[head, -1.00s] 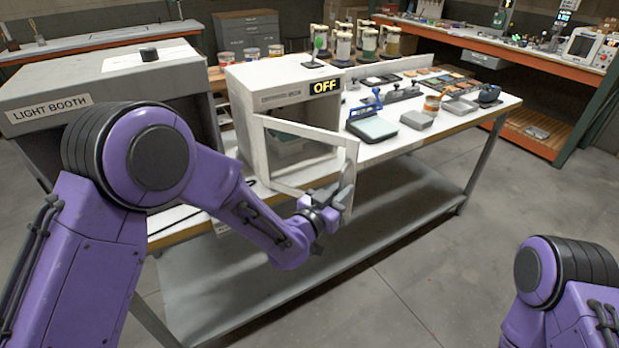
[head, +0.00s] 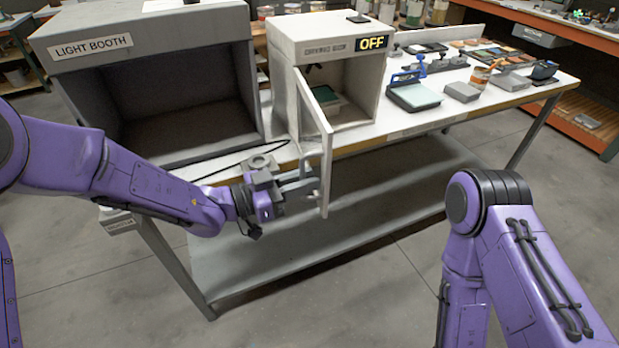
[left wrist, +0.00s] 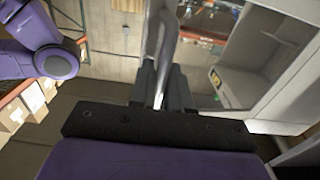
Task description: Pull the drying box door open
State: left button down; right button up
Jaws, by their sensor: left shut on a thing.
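The drying box (head: 287,50) is a white box on the bench with an "OFF" sign on its top front edge. Its framed door (head: 327,150) stands swung wide open toward me, hinged on the left side. The inside shows, with a greenish stack (head: 322,103) in it. My left gripper (head: 305,186) is at the door's outer face near its free edge, shut on the door handle. In the left wrist view the handle (left wrist: 168,55) runs up between the fingers (left wrist: 162,88). My right arm shows at the lower right, but its gripper is out of view.
A grey light booth (head: 150,60) stands left of the box, with a black cable (head: 235,158) on the bench in front. A blue-handled device (head: 414,95) and a grey block (head: 462,91) lie to the right. The floor in front is clear.

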pick_arm(q)
jog(key=shift+w+a+r, duration=0.15)
jog(key=shift+a+r, duration=0.15)
jog(key=shift+a, duration=0.3)
jog(key=c, duration=1.2)
grip_release()
jog(key=shift+f, duration=0.1)
jog(key=b+v, duration=0.2)
jog(key=v, duration=0.8)
jog(key=shift+a+f, duration=0.1)
jog(key=shift+a, duration=0.1)
